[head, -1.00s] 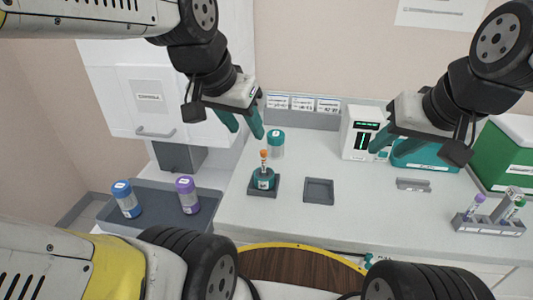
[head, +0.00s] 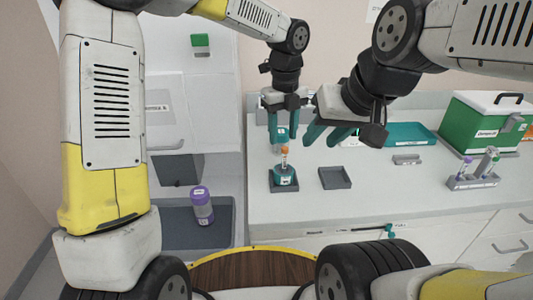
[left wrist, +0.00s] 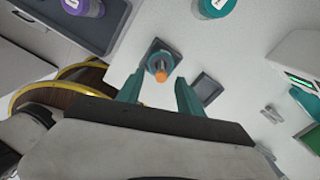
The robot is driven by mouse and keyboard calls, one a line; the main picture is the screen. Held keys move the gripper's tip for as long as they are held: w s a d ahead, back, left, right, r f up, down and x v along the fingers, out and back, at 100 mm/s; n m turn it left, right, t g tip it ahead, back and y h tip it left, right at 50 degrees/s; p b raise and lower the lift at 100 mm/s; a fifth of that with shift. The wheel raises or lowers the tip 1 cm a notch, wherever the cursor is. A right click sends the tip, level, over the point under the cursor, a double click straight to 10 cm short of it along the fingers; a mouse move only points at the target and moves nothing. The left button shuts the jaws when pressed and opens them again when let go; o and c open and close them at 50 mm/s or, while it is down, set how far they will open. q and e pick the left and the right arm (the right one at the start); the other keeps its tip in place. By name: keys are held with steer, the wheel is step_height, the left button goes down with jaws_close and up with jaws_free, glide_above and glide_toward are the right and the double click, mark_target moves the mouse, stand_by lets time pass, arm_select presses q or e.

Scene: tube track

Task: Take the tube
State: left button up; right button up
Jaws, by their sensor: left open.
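An orange-capped tube (head: 284,155) stands upright in a round teal holder (head: 284,176) on the counter. It also shows in the left wrist view (left wrist: 161,75), seen from above. My left gripper (head: 284,133) is open, pointing down, above the tube. In the left wrist view, the tube's cap appears just beyond and between the fingertips (left wrist: 156,84), with nothing held. My right gripper (head: 322,140) has its fingers apart and empty, to the right of the left gripper.
A dark square tray (head: 335,178) lies right of the holder. A teal-lidded jar (left wrist: 215,5) stands behind it. A rack with other tubes (head: 473,181) and a green box (head: 487,122) are at right.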

mark_target(285, 152)
arm_select(q)
steer(key=shift+d+f, duration=0.1)
steer(key=shift+f, duration=0.6)
steer(key=f, duration=0.6)
steer(key=shift+s+d+f, duration=0.2)
steer(key=shift+s+f, duration=0.05)
steer(key=shift+f, duration=0.1)
jaws_close()
